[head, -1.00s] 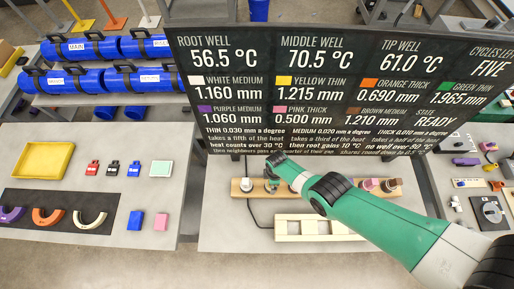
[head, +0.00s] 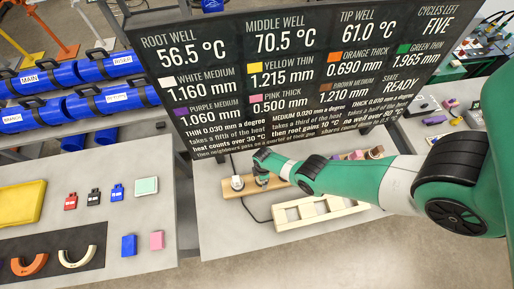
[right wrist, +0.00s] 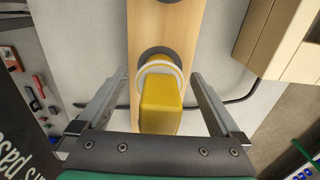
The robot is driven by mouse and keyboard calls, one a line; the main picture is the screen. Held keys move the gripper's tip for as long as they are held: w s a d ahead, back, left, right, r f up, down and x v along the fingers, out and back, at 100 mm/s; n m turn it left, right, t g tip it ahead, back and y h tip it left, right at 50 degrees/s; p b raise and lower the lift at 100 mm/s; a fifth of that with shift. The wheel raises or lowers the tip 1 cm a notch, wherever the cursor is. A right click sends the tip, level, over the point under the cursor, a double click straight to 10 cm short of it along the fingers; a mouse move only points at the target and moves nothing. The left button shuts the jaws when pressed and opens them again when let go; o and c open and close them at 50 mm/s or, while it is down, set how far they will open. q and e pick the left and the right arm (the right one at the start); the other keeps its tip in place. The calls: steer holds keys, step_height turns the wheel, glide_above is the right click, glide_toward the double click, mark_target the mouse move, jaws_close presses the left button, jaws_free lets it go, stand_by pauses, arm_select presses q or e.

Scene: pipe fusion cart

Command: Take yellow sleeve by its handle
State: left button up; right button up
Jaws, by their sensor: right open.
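The yellow sleeve (right wrist: 160,105) shows in the right wrist view as a yellow block-like handle with a pale ring at its far end, over a dark round spot on the wooden board (right wrist: 168,28). My right gripper (right wrist: 158,76) is open, with one finger on each side of the sleeve and a visible gap on both sides. In the head view my right gripper (head: 262,179) is over the left part of the board and hides the yellow sleeve. My left gripper is not in view.
A white sleeve (head: 237,183) stands close left of my right gripper. Pink and brown pieces (head: 358,155) stand farther right on the board. A cream slotted rack (head: 318,211) lies in front. The large display panel (head: 310,75) rises behind the board.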

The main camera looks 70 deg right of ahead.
steer(key=c, duration=1.4)
steer(key=shift+r, duration=0.15)
